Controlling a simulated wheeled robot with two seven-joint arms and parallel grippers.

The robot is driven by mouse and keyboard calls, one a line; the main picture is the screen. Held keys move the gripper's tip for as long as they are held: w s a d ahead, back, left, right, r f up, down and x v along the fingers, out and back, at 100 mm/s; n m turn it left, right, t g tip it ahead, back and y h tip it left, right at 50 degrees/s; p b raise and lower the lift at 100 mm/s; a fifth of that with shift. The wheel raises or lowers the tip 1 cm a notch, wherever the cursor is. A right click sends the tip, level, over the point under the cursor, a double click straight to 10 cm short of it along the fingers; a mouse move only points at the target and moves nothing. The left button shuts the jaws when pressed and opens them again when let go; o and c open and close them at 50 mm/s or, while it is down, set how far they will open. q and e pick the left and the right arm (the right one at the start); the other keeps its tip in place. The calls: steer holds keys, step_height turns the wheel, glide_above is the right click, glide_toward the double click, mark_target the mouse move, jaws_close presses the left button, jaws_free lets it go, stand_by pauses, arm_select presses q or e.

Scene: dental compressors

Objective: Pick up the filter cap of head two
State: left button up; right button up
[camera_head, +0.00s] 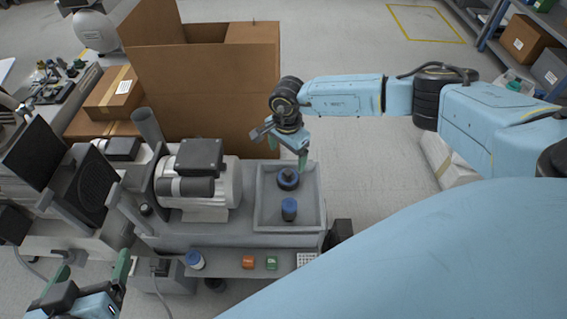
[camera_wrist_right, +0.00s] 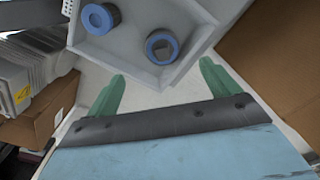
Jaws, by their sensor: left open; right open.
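Two black round caps with blue rings sit in a grey tray (camera_head: 262,215): a rear cap (camera_head: 288,180) and a front cap (camera_head: 289,210). I cannot tell which belongs to head two. My right gripper (camera_head: 285,146) is open and empty by the tray's back edge, behind the rear cap. In the right wrist view the open green fingers (camera_wrist_right: 162,82) are just short of the tray (camera_wrist_right: 195,52); one blue-ringed cap (camera_wrist_right: 162,47) is ahead between them, the other (camera_wrist_right: 101,18) farther off. My left gripper (camera_head: 85,283) is open at the lower left, partly cut off.
The compressor motor (camera_head: 200,180) stands left of the tray. A cardboard box (camera_head: 215,90) stands open behind it. A blue-and-white container (camera_head: 195,260), an orange button (camera_head: 248,262) and a green button (camera_head: 271,263) are along the front ledge. Dark panels (camera_head: 85,185) stand at left.

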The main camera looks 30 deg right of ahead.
mark_target(285, 174)
steer(key=f, duration=0.2)
steer(key=f+b, duration=0.1)
steer(key=shift+s+f, duration=0.2)
steer(key=shift+f, duration=0.2)
step_height(285, 174, down, 3)
steer(key=shift+f+b, duration=0.1)
steer(key=shift+b, duration=0.8)
steer(key=shift+f, duration=0.15)
steer(key=shift+w+f+b, duration=0.1)
steer(key=shift+f+b, duration=0.25)
steer(key=shift+f, duration=0.05)
steer(key=f+b, duration=0.2)
steer(key=f, duration=0.1)
steer(key=shift+w+a, duration=0.15)
steer(key=shift+w, duration=0.05)
steer(key=shift+f+b, duration=0.45)
steer(key=shift+f, duration=0.2)
arm_select(q)
step_height(285, 174, up, 17)
steer(key=s+d+t+h, duration=0.2)
steer(key=t+h, duration=0.2)
steer(key=t, duration=1)
steer(key=shift+h, duration=0.4)
steer(key=shift+s+d, duration=0.1)
arm_select(e)
steer(key=shift+c, duration=0.2)
arm_select(q)
steer(key=shift+f, duration=0.1)
arm_select(e)
steer(key=c, duration=1)
